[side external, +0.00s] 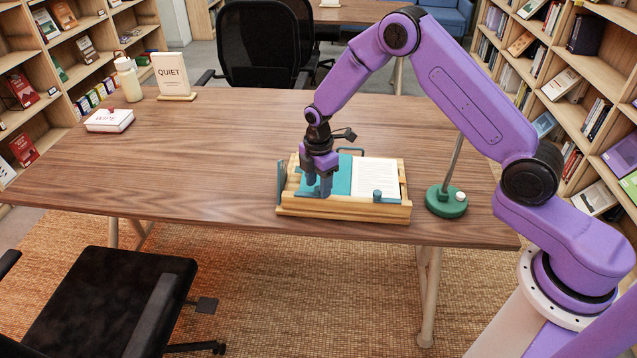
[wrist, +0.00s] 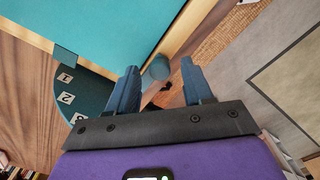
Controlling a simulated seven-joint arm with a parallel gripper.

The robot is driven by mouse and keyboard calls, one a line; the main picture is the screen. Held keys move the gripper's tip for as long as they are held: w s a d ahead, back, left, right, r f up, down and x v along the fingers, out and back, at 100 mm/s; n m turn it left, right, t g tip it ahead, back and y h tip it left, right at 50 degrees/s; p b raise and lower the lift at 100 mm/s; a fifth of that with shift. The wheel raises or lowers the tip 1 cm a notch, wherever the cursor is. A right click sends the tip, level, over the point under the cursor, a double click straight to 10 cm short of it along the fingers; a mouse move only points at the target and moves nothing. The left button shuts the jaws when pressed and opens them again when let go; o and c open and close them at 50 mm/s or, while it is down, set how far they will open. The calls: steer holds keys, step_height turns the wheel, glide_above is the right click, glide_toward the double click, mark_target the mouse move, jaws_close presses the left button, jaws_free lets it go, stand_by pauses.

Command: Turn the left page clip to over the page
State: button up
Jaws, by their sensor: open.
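A wooden book stand (side external: 345,208) holds an open book with a teal left side (side external: 342,178) and a white printed right page (side external: 376,177). My gripper (side external: 319,190) points down over the front left part of the stand. In the wrist view my gripper (wrist: 160,66) is open, with a blue-grey round knob (wrist: 158,68), apparently the left page clip, showing between its fingertips. I cannot tell whether they touch it. The gripper hides this clip in the side view. A similar blue clip (side external: 377,195) stands at the front right of the stand.
A dark teal plate numbered 1, 2, 3 (wrist: 75,95) is at the stand's side. A green lamp base (side external: 446,201) stands close right of the stand. A white WIPE box (side external: 109,121), a bottle (side external: 128,80) and a QUIET sign (side external: 174,75) are far left. The table's middle left is clear.

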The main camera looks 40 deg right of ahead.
steer(key=shift+f, duration=0.15)
jaws_close()
